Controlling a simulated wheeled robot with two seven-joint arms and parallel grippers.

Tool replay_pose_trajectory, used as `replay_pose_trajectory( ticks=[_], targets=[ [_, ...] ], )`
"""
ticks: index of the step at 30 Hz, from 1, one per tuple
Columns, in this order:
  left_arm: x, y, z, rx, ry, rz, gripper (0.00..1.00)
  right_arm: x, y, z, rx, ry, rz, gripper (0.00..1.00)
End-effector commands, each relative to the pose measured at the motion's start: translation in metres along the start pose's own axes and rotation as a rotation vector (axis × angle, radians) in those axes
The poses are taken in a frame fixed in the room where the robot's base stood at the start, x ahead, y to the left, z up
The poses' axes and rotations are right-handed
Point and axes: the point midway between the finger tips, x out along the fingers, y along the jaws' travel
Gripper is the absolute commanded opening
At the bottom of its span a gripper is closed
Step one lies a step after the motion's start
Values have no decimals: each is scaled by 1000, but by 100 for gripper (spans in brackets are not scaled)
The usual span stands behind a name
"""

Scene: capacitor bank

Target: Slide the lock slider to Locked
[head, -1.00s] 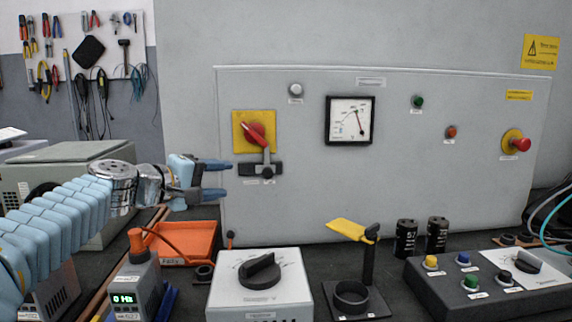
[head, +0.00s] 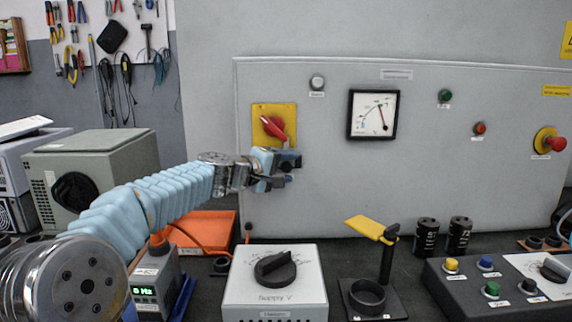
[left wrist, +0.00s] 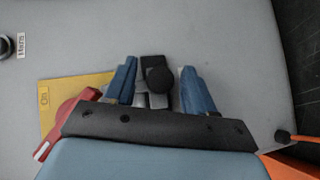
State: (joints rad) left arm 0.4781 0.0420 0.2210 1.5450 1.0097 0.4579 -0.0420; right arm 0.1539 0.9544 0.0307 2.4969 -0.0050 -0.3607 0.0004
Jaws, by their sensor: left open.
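My left gripper (left wrist: 157,88) is open at the panel. In the left wrist view its two blue fingers stand on either side of the knob, with a gap showing on both sides. In the head view the gripper (head: 288,170) hides most of the slider and its labels, so I cannot tell the slider's position. The red handle (head: 274,128) is tilted, and it also shows in the left wrist view (left wrist: 62,125). My right gripper is not in view.
The grey cabinet panel (head: 330,200) carries a meter (head: 373,114), lamps and a red stop button (head: 555,144). Below stand an orange tray (head: 205,228), a white dial box (head: 275,285), a yellow-flagged stand (head: 371,229) and two black capacitors (head: 427,238). Free air lies before the panel's middle.

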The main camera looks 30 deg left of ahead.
Motion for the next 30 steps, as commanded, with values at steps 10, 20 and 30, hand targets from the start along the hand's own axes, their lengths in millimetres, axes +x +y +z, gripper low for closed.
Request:
replay_pose_trajectory(
  ticks=[10,20,30],
  targets=[
    [2,0,0,0,0,0,48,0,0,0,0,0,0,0],
    [2,0,0,-1,0,0,0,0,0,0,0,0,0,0],
    [-9,-9,-13,-1,4,1,0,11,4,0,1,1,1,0]
  ],
)
